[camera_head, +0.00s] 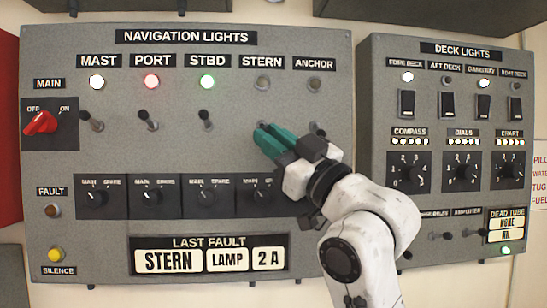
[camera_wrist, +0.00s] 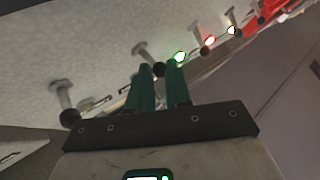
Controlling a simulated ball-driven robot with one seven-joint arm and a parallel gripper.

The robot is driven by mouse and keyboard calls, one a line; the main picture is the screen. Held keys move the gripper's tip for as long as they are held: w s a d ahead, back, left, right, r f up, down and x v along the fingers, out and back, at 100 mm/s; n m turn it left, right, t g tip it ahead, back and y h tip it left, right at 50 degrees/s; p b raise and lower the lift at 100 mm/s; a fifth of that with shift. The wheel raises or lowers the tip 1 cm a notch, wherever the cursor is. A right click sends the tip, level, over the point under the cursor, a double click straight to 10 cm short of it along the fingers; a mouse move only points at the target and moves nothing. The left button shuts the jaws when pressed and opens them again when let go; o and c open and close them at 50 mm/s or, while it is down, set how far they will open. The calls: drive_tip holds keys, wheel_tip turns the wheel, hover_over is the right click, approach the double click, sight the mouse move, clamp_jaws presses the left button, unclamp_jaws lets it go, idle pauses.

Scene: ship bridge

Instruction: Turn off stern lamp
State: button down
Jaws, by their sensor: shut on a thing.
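The stern lamp indicator (camera_head: 262,83), under the STERN label (camera_head: 262,62) on the navigation lights panel, is dark. My gripper (camera_head: 264,134) has its green fingers at the stern toggle position, just below that indicator. The exact tilt of the lever is hard to tell.
The starboard toggle (camera_head: 206,118) stands close to the left of my gripper, and the anchor toggle (camera_head: 318,130) close to the right. Mast, port and starboard indicators are lit; the anchor indicator (camera_head: 314,84) is dark. A selector row (camera_head: 207,195) lies below. The deck lights panel (camera_head: 455,65) stands right.

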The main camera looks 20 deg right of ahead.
drive_tip(key=shift+f+n+y+b, duration=0.1)
drive_tip(key=shift+n+y+b, duration=0.2)
drive_tip(key=shift+n+b, duration=0.1)
drive_tip(key=c, duration=1.1)
unclamp_jaws()
drive_tip(key=shift+w, duration=0.1)
drive_tip(key=shift+o, duration=0.2)
drive_tip(key=shift+f, duration=0.15)
